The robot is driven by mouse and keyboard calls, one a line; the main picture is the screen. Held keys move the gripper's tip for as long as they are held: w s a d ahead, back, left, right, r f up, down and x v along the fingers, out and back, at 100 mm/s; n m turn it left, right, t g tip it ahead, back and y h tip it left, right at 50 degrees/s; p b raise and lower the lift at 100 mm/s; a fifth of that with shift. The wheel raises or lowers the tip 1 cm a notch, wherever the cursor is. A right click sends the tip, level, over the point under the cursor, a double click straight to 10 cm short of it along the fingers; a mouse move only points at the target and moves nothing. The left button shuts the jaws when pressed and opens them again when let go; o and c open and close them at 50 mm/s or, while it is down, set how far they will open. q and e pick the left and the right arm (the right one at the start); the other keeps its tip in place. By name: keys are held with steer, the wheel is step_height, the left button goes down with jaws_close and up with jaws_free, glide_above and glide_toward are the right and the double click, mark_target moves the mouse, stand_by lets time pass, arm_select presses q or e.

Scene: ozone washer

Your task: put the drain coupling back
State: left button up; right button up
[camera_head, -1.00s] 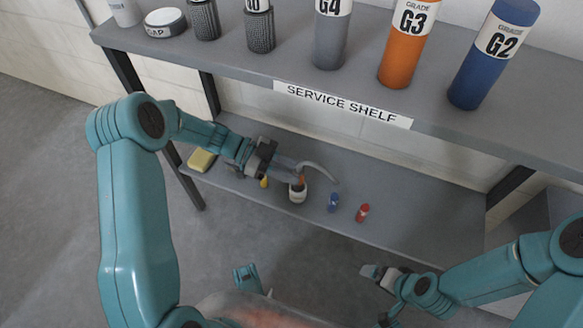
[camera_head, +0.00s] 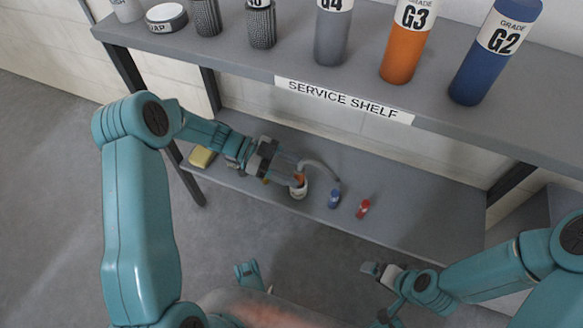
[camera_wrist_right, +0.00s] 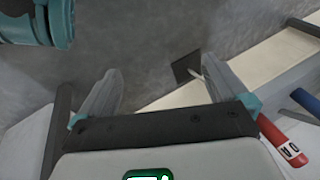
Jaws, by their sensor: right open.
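My left gripper (camera_head: 291,174) is low over the lower shelf, beside a white cup (camera_head: 298,191) with something orange at its top. A curved grey hose (camera_head: 322,169) arches from near the fingers toward a small blue fitting (camera_head: 335,198). A small red fitting (camera_head: 363,208) stands to its right. I cannot tell which piece is the drain coupling, or whether the left fingers hold anything. My right gripper (camera_head: 372,269) is in front of the shelf. In the right wrist view my right gripper (camera_wrist_right: 165,80) is open and empty, its fingers wide apart.
The upper shelf (camera_head: 150,47), labelled SERVICE SHELF, overhangs the lower shelf (camera_head: 415,215). It carries grey, orange and blue cylinders (camera_head: 490,60). A yellow sponge (camera_head: 201,157) lies at the lower shelf's left end. The lower shelf's right part is clear.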

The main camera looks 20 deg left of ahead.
arm_select(q)
steer(key=shift+a, duration=0.1)
steer(key=p+v, duration=0.3)
steer(key=v, duration=0.8)
steer(key=shift+a+p, duration=0.4)
arm_select(e)
steer(key=shift+g, duration=0.6)
steer(key=s+r, duration=0.1)
steer(key=r, duration=0.1)
steer(key=s+r, duration=0.1)
steer(key=shift+s+a+r, duration=0.25)
steer(key=shift+s+r, duration=0.1)
arm_select(q)
steer(key=shift+s+r, duration=0.1)
